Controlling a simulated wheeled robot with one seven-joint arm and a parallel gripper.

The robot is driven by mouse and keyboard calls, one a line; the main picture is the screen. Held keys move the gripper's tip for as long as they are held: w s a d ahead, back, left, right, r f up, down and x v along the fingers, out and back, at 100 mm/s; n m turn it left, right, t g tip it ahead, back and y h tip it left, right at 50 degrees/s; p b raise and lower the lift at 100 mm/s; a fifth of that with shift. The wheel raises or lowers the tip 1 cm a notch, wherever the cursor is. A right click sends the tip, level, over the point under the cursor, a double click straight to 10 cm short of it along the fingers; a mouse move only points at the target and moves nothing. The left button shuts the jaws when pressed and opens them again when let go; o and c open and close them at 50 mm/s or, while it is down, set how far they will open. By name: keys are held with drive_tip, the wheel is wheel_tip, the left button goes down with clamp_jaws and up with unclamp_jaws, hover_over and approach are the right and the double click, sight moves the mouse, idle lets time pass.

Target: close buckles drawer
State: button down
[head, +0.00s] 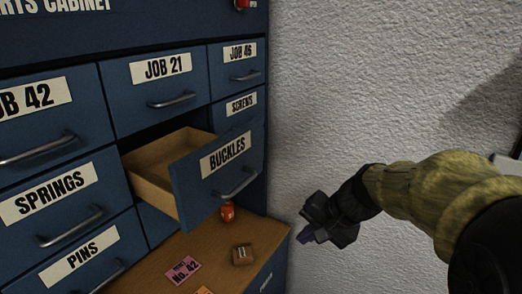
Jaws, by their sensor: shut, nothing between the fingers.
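The buckles drawer (218,167) is pulled out of the blue parts cabinet. It has a blue front with a white BUCKLES label, a metal bar handle (237,185) and a pale wooden inside. The part of its inside that shows looks empty; the rest is hidden behind the front. My gripper (308,236) is to the right of and a little below the drawer front, apart from it, in front of the white wall. Its fingers are shut and hold nothing.
A wooden ledge (150,276) below the drawer bears an orange-red object (228,212), a small brown block (242,255) and a pink card (183,270). Neighbouring drawers, such as JOB 21 (165,92) and SPRINGS (67,202), are shut. A white textured wall (370,80) stands at right.

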wheel_tip(320, 180, up, 16)
drive_tip(key=w+m+t+y+p, duration=0.1)
drive_tip(key=w+y+p, duration=0.1)
drive_tip(key=p, duration=0.4)
drive_tip(key=shift+w+a+f+t, duration=0.15)
drive_tip(key=shift+w+f+t, duration=0.1)
drive_tip(key=shift+t, duration=0.15)
drive_tip(key=shift+a+f, duration=0.1)
drive_tip(key=w+a+r+p+x, duration=0.1)
drive_tip(key=p+x, duration=0.3)
drive_tip(key=x, duration=0.8)
drive_tip(key=shift+w+a+r+p, duration=0.25)
drive_tip(key=shift+a+r+p, duration=0.1)
drive_tip(key=shift+a, duration=0.25)
